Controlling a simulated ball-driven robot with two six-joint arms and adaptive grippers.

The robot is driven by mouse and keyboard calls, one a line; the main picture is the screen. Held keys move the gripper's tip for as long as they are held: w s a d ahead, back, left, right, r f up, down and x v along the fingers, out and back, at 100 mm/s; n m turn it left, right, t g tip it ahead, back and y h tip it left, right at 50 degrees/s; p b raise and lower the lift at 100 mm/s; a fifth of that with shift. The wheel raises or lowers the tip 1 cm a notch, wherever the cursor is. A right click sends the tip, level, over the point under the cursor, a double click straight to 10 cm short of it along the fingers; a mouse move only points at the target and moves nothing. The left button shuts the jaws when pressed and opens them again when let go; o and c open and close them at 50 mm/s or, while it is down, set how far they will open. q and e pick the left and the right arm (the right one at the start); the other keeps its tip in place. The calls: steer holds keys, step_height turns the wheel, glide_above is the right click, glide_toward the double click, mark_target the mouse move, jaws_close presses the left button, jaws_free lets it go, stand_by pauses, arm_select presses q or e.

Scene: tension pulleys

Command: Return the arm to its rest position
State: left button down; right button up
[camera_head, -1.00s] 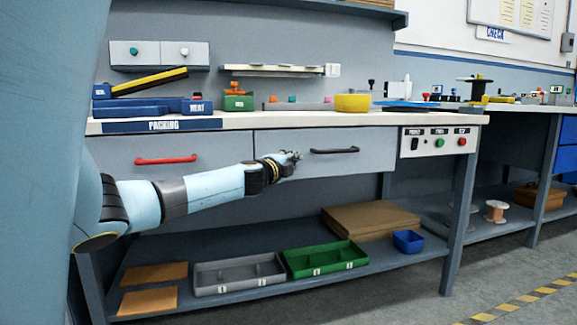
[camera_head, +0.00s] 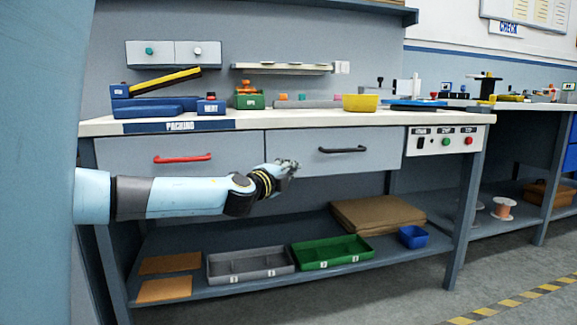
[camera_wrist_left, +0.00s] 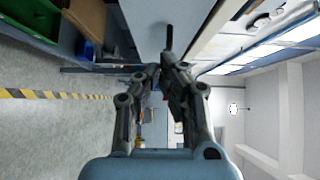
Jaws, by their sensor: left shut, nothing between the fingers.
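My left arm comes in from the left in the head view, stretched out roughly level in front of the packing bench. My left gripper (camera_head: 290,167) is shut and empty, in front of the drawer fronts, left of and a little below the black drawer handle (camera_head: 342,149). In the left wrist view the gripper's fingers (camera_wrist_left: 165,68) come together at the tips with nothing between them. My right gripper is in neither view.
The packing bench (camera_head: 300,122) has a red-handled drawer (camera_head: 182,158). Its lower shelf bears a grey tray (camera_head: 250,265), a green tray (camera_head: 332,252) and a small blue bin (camera_head: 412,237). A yellow bin (camera_head: 361,103) stands on top. Open floor lies at the right front.

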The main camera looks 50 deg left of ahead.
arm_select(q)
steer(key=shift+s+d, duration=0.15)
steer(key=shift+s, duration=0.15)
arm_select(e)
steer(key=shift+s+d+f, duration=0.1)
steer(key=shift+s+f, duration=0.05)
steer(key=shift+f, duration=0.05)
arm_select(q)
steer(key=shift+f, duration=0.1)
